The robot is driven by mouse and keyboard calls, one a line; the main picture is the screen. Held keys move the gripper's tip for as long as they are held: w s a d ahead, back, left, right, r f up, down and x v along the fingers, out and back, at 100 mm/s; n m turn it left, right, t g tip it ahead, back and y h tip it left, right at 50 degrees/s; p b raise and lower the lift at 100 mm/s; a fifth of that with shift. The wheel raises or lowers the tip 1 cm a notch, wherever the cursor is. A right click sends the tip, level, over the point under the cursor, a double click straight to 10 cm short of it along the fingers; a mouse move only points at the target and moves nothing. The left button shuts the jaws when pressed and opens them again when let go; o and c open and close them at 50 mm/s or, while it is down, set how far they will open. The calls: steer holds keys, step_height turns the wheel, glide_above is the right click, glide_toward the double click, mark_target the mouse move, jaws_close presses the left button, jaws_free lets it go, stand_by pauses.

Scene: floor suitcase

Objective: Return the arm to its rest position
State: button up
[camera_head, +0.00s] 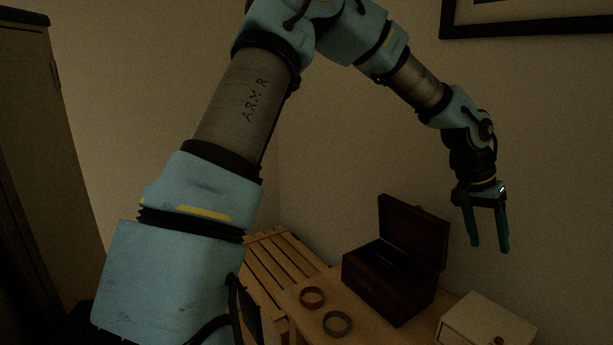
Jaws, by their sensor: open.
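My gripper (488,232) hangs at the right of the head view, fingers pointing down. Its two fingers are apart, with nothing between them. In the picture it lies right of the dark red-brown box (385,285) and above the small pale box. My arm is raised and bent, arching from the lower left over the top of the view to the gripper. Part of the upper bend is cut off by the top edge.
The dark box stands with its lid (413,232) open on a wooden surface (300,295). Two rings, one brownish (312,307) and one grey (337,333), lie in front. A pale drawer box (485,322) stands right. A slatted wooden piece (268,262) is behind; a cabinet (40,150) stands left.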

steer(key=w+a+f+n+t+y, duration=0.15)
steer(key=w+a, duration=0.25)
steer(key=a, duration=0.9)
steer(key=w+a+f+n+t+y, duration=0.1)
steer(key=w+a+n, duration=0.25)
steer(key=a, duration=0.95)
steer(key=s+a+n, duration=0.2)
steer(key=a+n, duration=0.1)
steer(key=a, duration=0.7)
steer(key=s+a+n+y, duration=0.1)
steer(key=s+a+n, duration=0.1)
steer(key=a, duration=0.9)
steer(key=shift+s+a+n, duration=0.3)
steer(key=shift+s+n, duration=0.1)
steer(key=shift+s, duration=0.3)
